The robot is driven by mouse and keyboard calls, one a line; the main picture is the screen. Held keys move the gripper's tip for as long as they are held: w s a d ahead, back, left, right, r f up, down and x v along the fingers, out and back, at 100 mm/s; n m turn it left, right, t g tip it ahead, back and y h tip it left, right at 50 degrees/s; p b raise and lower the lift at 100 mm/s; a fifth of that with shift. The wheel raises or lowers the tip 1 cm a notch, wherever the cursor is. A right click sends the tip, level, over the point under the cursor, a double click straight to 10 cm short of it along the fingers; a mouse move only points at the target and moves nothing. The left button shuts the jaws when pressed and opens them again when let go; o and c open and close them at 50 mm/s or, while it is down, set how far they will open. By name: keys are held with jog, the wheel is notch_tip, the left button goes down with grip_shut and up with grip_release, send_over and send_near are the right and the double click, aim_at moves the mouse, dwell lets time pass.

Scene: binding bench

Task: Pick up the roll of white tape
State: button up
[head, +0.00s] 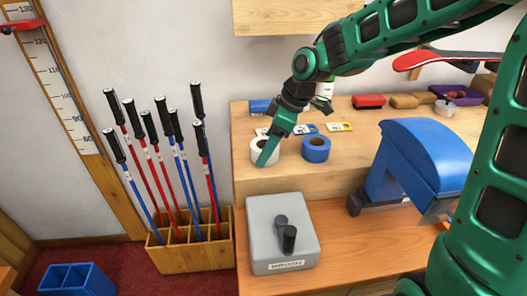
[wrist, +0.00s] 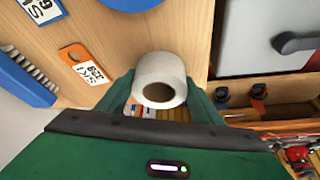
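The roll of white tape (head: 257,150) stands near the front left of the raised wooden shelf in the head view, partly hidden by my gripper. In the wrist view, the white roll (wrist: 160,70) is centred ahead, with its hollow core facing the camera. My gripper (head: 266,154) points down at the roll. Its two green fingers (wrist: 160,90) stand apart, one on each side of the roll. I cannot tell whether either finger touches it.
A blue tape roll (head: 316,149) stands just right of the white one. Price cards (head: 303,129) lie behind. A grey box with a handle (head: 283,234) is below in front, and a blue machine (head: 425,155) stands to the right. Sticks fill a wooden rack (head: 190,256) at left.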

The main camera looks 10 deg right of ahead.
jog(key=shift+c, duration=0.5)
jog(key=shift+r, duration=0.15)
jog(key=shift+r, duration=0.7)
notch_tip(320, 180, up, 3)
jog(key=shift+w+f, duration=0.1)
jog(key=shift+f, duration=0.05)
jog(key=s+a+r, duration=0.5)
jog(key=s+r, duration=0.1)
jog(key=s, duration=0.4)
jog(key=shift+s+r, duration=0.3)
jog(key=shift+r, duration=0.05)
jog(key=shift+a, duration=0.1)
